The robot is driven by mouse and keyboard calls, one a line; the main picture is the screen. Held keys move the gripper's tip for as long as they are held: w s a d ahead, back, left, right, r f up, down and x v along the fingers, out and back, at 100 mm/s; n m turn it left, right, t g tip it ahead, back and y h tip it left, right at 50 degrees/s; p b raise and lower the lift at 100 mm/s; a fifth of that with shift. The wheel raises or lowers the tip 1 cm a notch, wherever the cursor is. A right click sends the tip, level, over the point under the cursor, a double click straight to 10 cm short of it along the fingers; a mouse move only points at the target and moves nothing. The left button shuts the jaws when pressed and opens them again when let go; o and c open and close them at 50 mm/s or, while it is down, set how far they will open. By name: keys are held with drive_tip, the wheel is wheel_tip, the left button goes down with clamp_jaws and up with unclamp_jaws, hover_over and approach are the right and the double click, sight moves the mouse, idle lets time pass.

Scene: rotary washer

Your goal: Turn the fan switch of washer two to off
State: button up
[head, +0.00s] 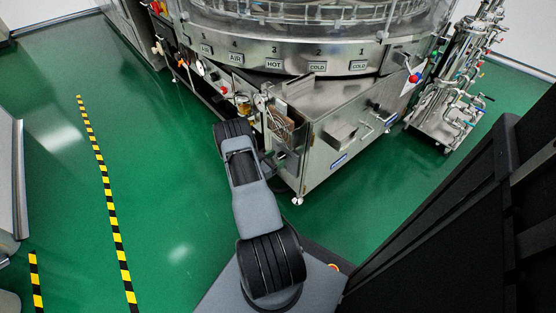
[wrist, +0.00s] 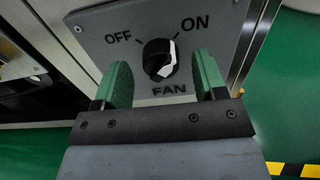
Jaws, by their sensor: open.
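The fan switch (wrist: 159,59) is a round black knob with a white pointer mark, on a grey panel (wrist: 95,30) labelled OFF, ON and FAN. Its white mark points up and slightly right, toward the ON side. My gripper (wrist: 164,75) is open, with its two green-padded fingers on the left and right of the knob. The fingertips are around the knob's lower part; I cannot tell if they touch it. In the head view, the washer (head: 330,55) stands in front of me. My arm reaches to its lower front, and the switch is hidden there.
A metal frame with pipes and valves (head: 450,105) stands right of the washer. Open green floor (head: 160,200) with yellow-black tape (head: 104,190) lies to the left. A metal edge (wrist: 250,40) runs right of the switch panel.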

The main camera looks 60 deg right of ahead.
drive_tip(key=shift+s+d, duration=0.2)
drive_tip(key=shift+d, duration=0.4)
drive_tip(key=c, duration=0.9)
